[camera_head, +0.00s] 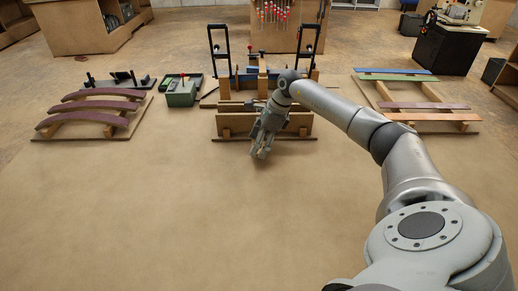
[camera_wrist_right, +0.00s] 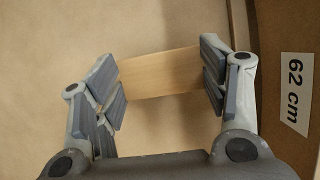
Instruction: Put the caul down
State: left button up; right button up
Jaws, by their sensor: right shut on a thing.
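My right gripper (camera_head: 259,153) is low in front of the wooden stand (camera_head: 236,124) at the middle of the table. In the right wrist view, the gripper (camera_wrist_right: 165,75) is shut on the caul (camera_wrist_right: 160,73), a pale wooden piece spanning between the two finger pads. The caul's ends are hidden by the pads, and I cannot tell whether it touches the surface below. In the head view the fingers hide most of it. My left gripper is not in view.
A brown board labelled "62 cm" (camera_wrist_right: 293,95) is close beside the right finger. Curved purple laminations on a rack (camera_head: 100,107) stand left, a green box (camera_head: 181,92) behind, and coloured strips (camera_head: 425,106) right. The front table (camera_head: 150,220) is clear.

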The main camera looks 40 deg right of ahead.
aim_at(262, 146)
notch_tip(262, 146, down, 3)
jog(key=shift+f, duration=0.35)
jog(key=o, duration=0.6)
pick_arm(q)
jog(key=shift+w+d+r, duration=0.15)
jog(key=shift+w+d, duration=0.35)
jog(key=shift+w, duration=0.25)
pick_arm(e)
jog(key=o, duration=0.3)
